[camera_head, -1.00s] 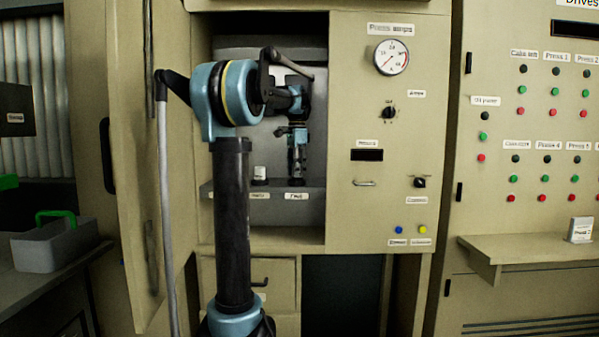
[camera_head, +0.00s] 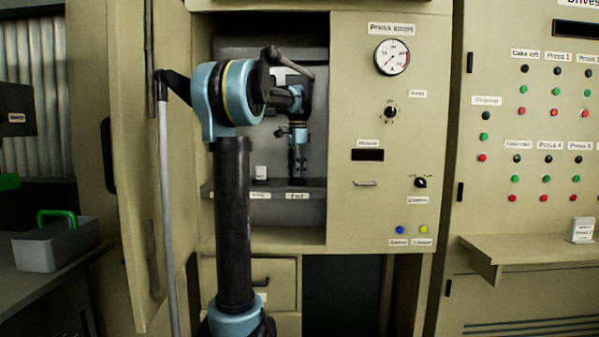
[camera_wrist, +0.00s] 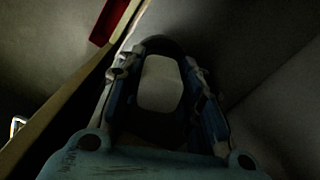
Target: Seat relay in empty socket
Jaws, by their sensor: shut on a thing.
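My gripper (camera_head: 298,172) is inside the open cabinet bay and points down at the shelf (camera_head: 228,190), above the right-hand label. In the wrist view, my gripper (camera_wrist: 160,62) has its two fingers on either side of a pale, rounded block, the relay (camera_wrist: 160,83), and is shut on it. The relay's lower end and the socket under it are hidden, so I cannot tell whether they touch. Another small white block, apparently a relay (camera_head: 261,172), stands upright on the shelf to the left of my gripper, above the left-hand label.
The bay's side walls and the open door (camera_head: 146,200) stand close to my arm. A panel with a gauge (camera_head: 392,57) and knobs is at the right. A grey tray with a green handle (camera_head: 55,248) sits on a bench at the left.

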